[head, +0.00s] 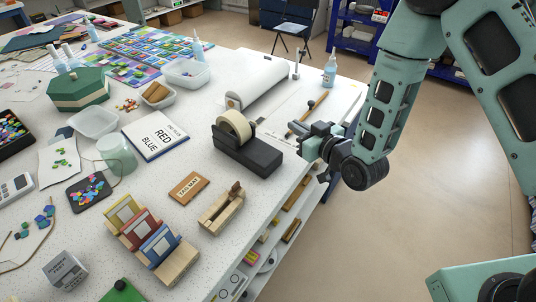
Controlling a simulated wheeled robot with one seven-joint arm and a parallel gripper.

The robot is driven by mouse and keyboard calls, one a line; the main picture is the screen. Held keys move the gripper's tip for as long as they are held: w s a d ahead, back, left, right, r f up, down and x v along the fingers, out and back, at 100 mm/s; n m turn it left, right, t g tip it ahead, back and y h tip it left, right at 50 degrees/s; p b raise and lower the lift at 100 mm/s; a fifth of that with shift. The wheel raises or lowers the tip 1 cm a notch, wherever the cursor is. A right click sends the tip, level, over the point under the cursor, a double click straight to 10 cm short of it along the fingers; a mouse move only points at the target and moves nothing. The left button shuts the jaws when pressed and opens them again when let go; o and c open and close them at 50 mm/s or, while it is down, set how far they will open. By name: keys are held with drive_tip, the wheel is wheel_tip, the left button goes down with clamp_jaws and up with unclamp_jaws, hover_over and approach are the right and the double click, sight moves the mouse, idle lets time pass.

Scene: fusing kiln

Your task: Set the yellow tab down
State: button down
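The yellow tab (123,213) stands tilted in a wooden rack (176,267) at the lower left of the head view. A red tab (141,228) and a blue tab (160,245) lean in the same rack, in front of it. Each tab has a pale panel. My gripper (308,144) is over the table's right edge, right of the tape dispenser and well away from the rack. I see no tab at my gripper. Its fingers are small and partly hidden, and I cannot tell whether they are open.
A black tape dispenser (247,152) stands between my gripper and the rack. Bare table shows around the plaque.

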sight(256, 160)
drive_tip(key=s+a+r+n+g+y, duration=0.2)
drive_tip(key=a+r, duration=0.1)
drive_tip(key=a, duration=0.2)
drive_tip(key=s+a+r+n+g+y, duration=0.2)
drive_tip(key=s+a+r, duration=0.1)
drive_tip(key=a, duration=0.3)
drive_tip(key=shift+s+a, duration=0.1)
wheel_tip(256, 160, down, 9)
drive_tip(key=shift+r+p, duration=0.1)
drive_tip(key=shift+p, duration=0.95)
drive_tip(key=shift+f, duration=0.45)
drive_tip(key=shift+f, duration=0.2)
drive_tip(key=c, duration=1.6)
unclamp_jaws()
